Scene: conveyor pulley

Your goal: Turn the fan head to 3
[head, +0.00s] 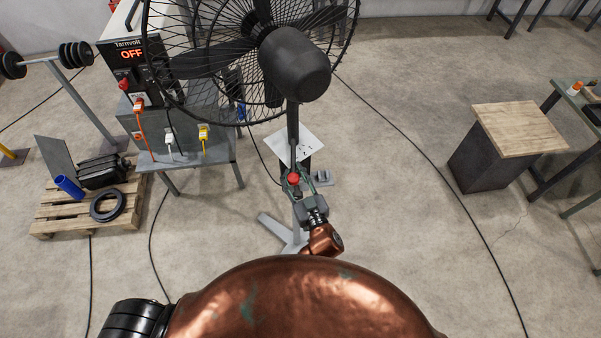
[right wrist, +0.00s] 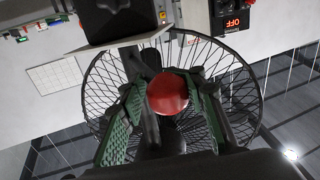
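The black fan head (head: 295,65) with its wire cage stands at the top middle of the head view. A white plate (head: 284,146) with small marks lies below it, too small to read. A red knob (head: 293,179) sits at the lower end of a dark bar under the fan head. My right gripper (head: 302,183) is at the knob. In the right wrist view, the red knob (right wrist: 168,93) lies between the two green-padded fingers (right wrist: 163,85), which stand apart on either side. Firm contact does not show. My left gripper is out of view.
A grey table (head: 190,155) with a control box (head: 135,60) reading OFF and several plugged cables stands left. A pallet (head: 85,210) with loose parts lies left. A wood-topped block (head: 520,127) stands right. Cables cross the floor; the floor right of the fan is mostly clear.

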